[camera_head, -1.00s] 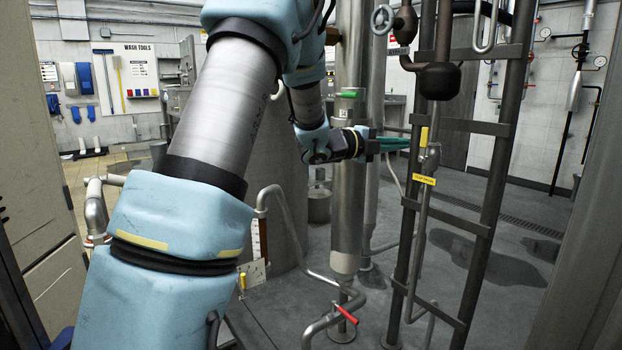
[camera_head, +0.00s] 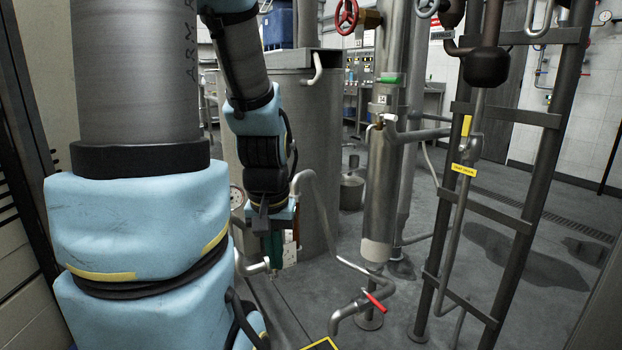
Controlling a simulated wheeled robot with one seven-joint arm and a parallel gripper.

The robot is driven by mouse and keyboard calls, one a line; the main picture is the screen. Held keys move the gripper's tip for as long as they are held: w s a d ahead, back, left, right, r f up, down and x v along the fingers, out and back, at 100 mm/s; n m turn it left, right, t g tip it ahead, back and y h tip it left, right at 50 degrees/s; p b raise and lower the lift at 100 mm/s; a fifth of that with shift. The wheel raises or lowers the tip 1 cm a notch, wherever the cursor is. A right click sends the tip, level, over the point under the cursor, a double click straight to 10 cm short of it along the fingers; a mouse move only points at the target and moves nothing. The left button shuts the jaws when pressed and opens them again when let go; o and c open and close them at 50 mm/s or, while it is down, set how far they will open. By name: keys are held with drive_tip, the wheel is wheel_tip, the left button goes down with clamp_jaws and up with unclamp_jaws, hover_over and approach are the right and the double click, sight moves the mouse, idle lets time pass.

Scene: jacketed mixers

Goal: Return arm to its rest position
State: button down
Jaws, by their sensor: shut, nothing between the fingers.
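My arm, pale blue and grey, fills the left of the head view and folds over so its forearm hangs down near the middle. My gripper (camera_head: 273,262) is at its lower end, with green fingers pointing down. The fingers are shut with nothing seen between them. The gripper hangs in front of the large grey vessel (camera_head: 320,130), near the bent pipe at its base. Whether it touches that pipe cannot be told.
A steel column (camera_head: 385,170) stands right of the gripper, with a red-handled valve (camera_head: 374,301) on low pipework. A dark ladder (camera_head: 502,215) stands further right. A metal pot (camera_head: 351,190) sits on the floor behind.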

wheel_tip(320, 180, up, 14)
drive_tip(key=p, duration=1.4)
drive_tip(key=shift+r, duration=0.25)
drive_tip(key=c, duration=1.6)
unclamp_jaws()
